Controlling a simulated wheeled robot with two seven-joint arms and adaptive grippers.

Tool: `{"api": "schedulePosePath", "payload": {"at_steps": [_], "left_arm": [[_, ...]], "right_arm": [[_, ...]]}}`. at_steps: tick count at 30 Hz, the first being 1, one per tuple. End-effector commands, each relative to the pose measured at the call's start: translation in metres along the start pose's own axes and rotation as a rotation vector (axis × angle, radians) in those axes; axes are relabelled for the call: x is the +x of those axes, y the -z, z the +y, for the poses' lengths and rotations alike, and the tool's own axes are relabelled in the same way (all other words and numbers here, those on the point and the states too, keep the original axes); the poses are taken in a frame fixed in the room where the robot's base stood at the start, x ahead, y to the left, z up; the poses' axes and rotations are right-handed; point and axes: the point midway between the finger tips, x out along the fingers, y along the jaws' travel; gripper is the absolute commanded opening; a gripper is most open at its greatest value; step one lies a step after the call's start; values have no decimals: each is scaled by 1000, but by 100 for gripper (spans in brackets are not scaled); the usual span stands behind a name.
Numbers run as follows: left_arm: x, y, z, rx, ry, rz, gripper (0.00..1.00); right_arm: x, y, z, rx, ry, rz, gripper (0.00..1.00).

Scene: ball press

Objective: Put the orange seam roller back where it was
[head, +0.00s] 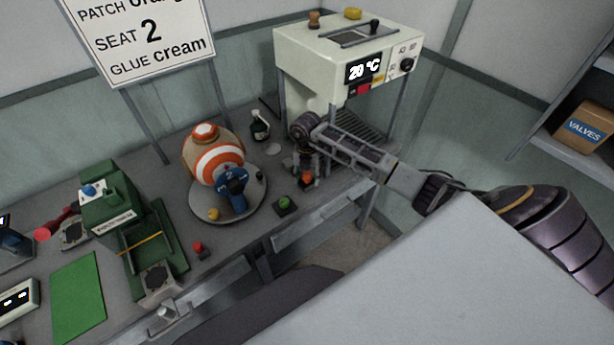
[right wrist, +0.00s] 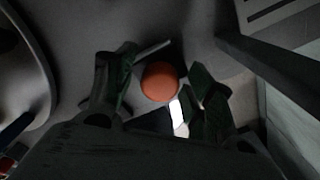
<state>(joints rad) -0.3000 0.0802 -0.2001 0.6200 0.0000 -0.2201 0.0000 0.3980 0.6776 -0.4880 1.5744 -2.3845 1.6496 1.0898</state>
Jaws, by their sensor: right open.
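The orange seam roller (head: 306,179) shows as a small orange knob on the bench under my right gripper. In the right wrist view its round orange end (right wrist: 160,82) sits between the two fingers, with its lower part hard to make out. My right gripper (head: 305,174) points down over it, in front of the cream heating press. The right fingers (right wrist: 158,88) are open, one on each side of the orange end. I cannot tell whether either finger touches it. My left gripper is not in view.
The cream press (head: 325,62) reading 20 °C stands close behind my right gripper. An orange-and-white ball (head: 213,152) sits on a round stand to the left. A green-topped block (head: 284,204) and a small bottle (head: 260,128) are nearby. A green machine (head: 112,205) stands further left.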

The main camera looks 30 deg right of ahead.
Motion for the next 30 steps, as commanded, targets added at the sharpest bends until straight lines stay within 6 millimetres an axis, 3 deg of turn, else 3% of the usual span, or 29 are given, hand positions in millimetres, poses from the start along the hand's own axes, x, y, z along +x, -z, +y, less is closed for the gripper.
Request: {"api": "schedulePosePath", "payload": {"at_steps": [8, 24, 30], "left_arm": [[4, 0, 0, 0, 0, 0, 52], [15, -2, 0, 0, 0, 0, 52], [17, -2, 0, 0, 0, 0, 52]], "right_arm": [[-25, -1, 0, 0, -2, -4, 54], [-102, -1, 0, -1, 0, -2, 54], [-117, 0, 0, 0, 0, -1, 54]]}}
